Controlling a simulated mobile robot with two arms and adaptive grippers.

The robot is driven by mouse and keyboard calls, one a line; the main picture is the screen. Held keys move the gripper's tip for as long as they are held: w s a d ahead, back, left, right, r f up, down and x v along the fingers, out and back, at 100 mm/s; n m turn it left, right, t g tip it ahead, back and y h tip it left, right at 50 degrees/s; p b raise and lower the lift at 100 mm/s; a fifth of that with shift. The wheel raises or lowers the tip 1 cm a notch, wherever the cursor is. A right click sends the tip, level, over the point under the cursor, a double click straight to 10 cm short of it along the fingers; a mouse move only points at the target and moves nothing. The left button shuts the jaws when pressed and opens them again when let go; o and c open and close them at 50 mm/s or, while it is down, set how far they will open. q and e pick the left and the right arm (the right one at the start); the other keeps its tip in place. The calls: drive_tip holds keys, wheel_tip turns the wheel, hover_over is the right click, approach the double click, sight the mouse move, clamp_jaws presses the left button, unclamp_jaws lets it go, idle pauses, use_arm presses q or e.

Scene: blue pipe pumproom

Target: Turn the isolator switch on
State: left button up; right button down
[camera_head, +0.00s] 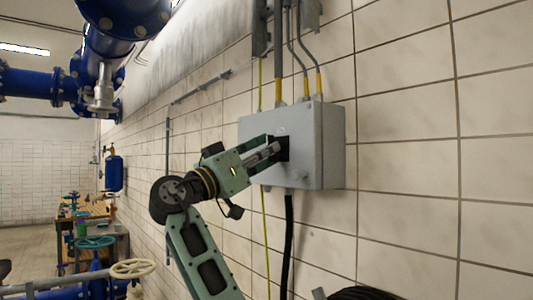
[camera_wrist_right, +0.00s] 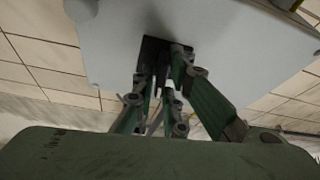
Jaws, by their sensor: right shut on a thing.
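The isolator switch (camera_head: 283,148) is a dark square plate with a dark handle on the front of a grey wall box (camera_head: 318,140). In the right wrist view, the switch (camera_wrist_right: 152,50) shows as a dark plate, and the grey box (camera_wrist_right: 235,45) fills the upper part. My right gripper (camera_head: 275,148) reaches the switch from the left. In the wrist view its fingers (camera_wrist_right: 166,75) are closed around the dark handle. The fingers hide most of the handle, so I cannot tell its exact angle. My left gripper is not in view.
Conduits with yellow ends (camera_head: 318,84) enter the box from above, and a black cable (camera_head: 288,240) hangs below it. The tiled wall (camera_head: 410,150) is clear to the right. Blue pipes (camera_head: 120,25) and a handwheel (camera_head: 133,268) are at the left.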

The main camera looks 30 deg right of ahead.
drive_tip(key=shift+w+f+m+g, duration=0.1)
drive_tip(key=shift+m+g, duration=0.5)
drive_tip(key=shift+m, duration=0.9)
drive_tip(key=c, duration=1.8)
unclamp_jaws()
drive_tip(key=shift+w, duration=0.1)
drive_tip(key=shift+c, duration=0.2)
drive_tip(key=w+v, duration=0.1)
drive_tip(key=v, duration=1)
drive_tip(key=shift+s+a+f, duration=0.25)
drive_tip(key=shift+s+a, duration=0.15)
drive_tip(key=shift+s, duration=0.05)
